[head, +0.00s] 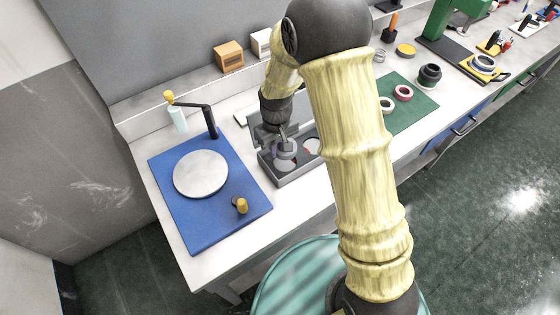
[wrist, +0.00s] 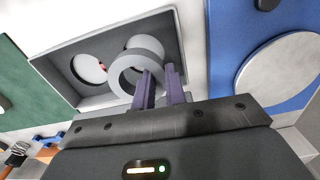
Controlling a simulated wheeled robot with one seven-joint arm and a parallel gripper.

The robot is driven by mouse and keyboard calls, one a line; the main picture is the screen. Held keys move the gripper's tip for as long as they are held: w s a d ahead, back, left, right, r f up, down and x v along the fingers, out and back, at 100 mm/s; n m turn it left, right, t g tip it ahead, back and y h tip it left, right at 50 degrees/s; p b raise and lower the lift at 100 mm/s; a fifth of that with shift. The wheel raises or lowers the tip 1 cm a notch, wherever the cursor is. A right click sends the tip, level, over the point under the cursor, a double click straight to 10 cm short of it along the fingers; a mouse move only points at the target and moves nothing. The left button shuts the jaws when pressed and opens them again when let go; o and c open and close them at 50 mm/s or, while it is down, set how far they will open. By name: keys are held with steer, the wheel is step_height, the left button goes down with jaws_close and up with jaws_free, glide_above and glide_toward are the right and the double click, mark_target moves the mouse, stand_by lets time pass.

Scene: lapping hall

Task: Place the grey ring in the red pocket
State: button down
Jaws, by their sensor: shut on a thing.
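My gripper (head: 284,134) is over the dark grey tray (head: 291,180) on the bench. In the wrist view its two fingers (wrist: 159,86) are shut on the wall of the grey ring (wrist: 122,72), one finger inside the hole. The ring also shows in the head view (head: 286,153), at the left part of the tray. I cannot tell whether it touches the tray floor. The tray (wrist: 62,58) has a round pale pocket (wrist: 89,68) beside the ring, with a small red patch at its edge. Another round shape behind the ring is partly hidden, so its colour is unclear.
A blue plate (head: 207,235) with a pale disc, a crank post and a yellow knob stands left of the tray. A green mat (head: 420,112) with a red-rimmed ring (head: 403,92) and a pale ring (head: 386,104) lies to the right. My arm hides part of the bench.

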mark_target(278, 167)
step_height(278, 167, down, 4)
steer(key=shift+w+r, duration=0.15)
steer(key=shift+r, duration=0.1)
steer(key=shift+f, duration=1.85)
steer(key=c, duration=1.4)
jaws_free()
steer(key=shift+f, duration=0.1)
steer(key=shift+c, duration=0.2)
